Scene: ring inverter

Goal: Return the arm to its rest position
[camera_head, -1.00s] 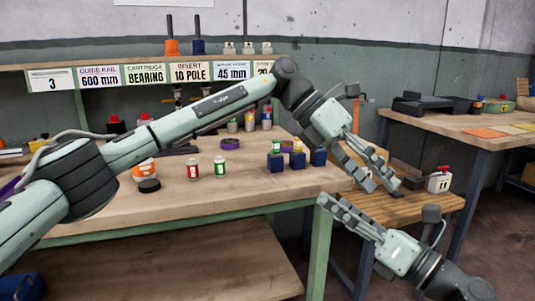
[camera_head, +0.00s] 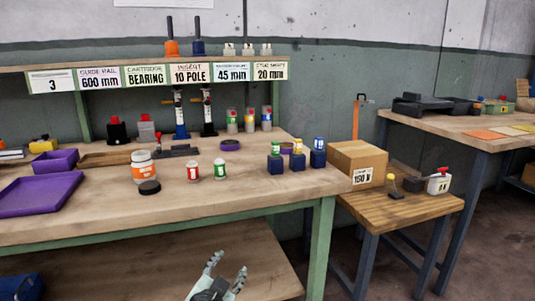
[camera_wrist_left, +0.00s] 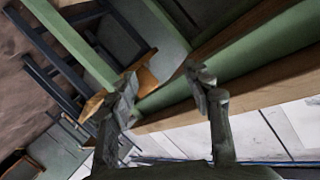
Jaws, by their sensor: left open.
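My left gripper (camera_head: 229,264) shows at the bottom of the head view, below the front edge of the workbench (camera_head: 105,222) and in front of its lower shelf (camera_head: 120,268). Its two fingers point up and are apart, with nothing between them. In the left wrist view the open fingers (camera_wrist_left: 163,85) also stand apart and empty, with the green bench frame (camera_wrist_left: 265,45) behind them. Most of my left arm is out of the head view. My right gripper and arm are not in view.
The bench holds a purple tray (camera_head: 42,195), an orange-labelled jar (camera_head: 143,167), small red (camera_head: 193,171) and green (camera_head: 219,168) jars and blue blocks. The bench's front middle is clear.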

